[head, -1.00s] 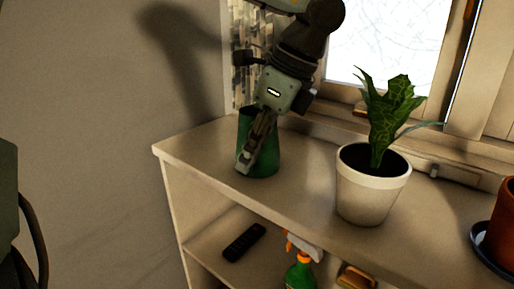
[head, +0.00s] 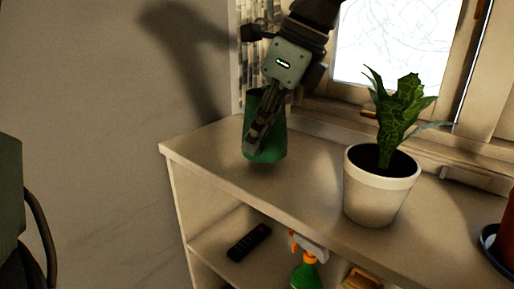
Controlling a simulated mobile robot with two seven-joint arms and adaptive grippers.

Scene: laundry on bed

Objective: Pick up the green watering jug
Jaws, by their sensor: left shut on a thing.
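The green watering jug (head: 273,148) is at the left end of the shelf top in the head view. My left gripper (head: 258,132) reaches down from above and is shut on the jug. The gripper's fingers cover part of the jug's front and rim. The jug hangs nearly upright, and its base appears slightly above the shelf top. Its spout and handle cannot be made out. My right gripper is not in view.
A white pot (head: 379,193) with a leafy plant (head: 398,113) stands right of the jug. A blue saucer (head: 489,246) is at the right edge. The lower shelf holds a black remote (head: 249,243) and a green spray bottle (head: 305,273). A wall and window are behind.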

